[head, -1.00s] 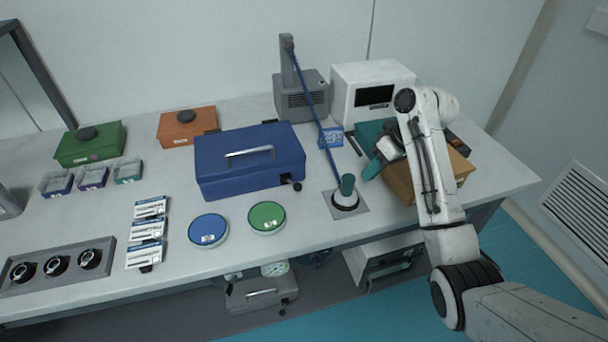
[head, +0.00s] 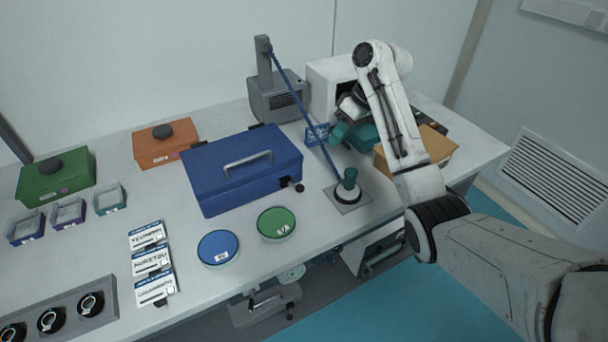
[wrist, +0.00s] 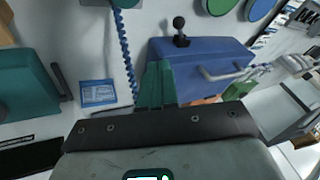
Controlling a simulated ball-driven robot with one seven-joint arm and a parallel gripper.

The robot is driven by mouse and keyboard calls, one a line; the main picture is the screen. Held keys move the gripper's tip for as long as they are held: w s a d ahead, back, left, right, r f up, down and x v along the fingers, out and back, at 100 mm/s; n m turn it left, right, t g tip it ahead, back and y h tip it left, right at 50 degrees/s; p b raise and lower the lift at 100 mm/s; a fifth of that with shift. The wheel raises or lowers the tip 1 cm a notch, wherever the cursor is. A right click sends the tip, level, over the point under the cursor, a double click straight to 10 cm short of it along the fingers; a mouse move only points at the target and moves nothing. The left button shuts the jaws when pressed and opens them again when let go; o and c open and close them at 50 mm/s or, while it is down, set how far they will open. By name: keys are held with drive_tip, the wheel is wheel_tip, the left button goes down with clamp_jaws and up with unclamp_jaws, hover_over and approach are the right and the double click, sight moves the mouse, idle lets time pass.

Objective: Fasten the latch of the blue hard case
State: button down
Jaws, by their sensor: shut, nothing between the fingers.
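The blue hard case (head: 230,190) sits closed on the white table, with a grey carry handle (head: 248,162) on it. Its latch, a dark lever with a round knob (head: 299,187), sticks out at the case's front right corner. In the wrist view the case (wrist: 195,53) is ahead of my gripper, and the latch knob (wrist: 179,23) stands at its edge. My gripper (head: 339,133) has teal fingers and is right of the case, above the table. Its fingers (wrist: 157,72) are shut and empty, apart from the latch, and overlap the case's near end in the wrist view.
A blue cord (head: 296,95) runs from the grey device (head: 275,103) down to a teal-topped post (head: 349,180), close to the case's right. A blue card (head: 316,134) stands near my gripper. Green (head: 276,223) and blue (head: 218,247) round tins lie in front of the case.

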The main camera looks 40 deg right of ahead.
drive_tip(key=shift+a, duration=0.1)
approach(296, 187)
drive_tip(key=d+f, duration=0.1)
drive_tip(key=w+d+f, duration=0.1)
drive_tip(key=d+f, duration=0.1)
drive_tip(key=shift+w+d+f, duration=0.35)
drive_tip(key=shift+a+f+p, duration=0.2)
drive_tip(key=shift+a+f, duration=0.4)
drive_tip(key=shift+a, duration=0.25)
drive_tip(key=shift+a+f+p, duration=0.2)
drive_tip(key=shift+a+f, duration=0.35)
drive_tip(key=shift+a, duration=0.3)
drive_tip(key=shift+a, duration=0.1)
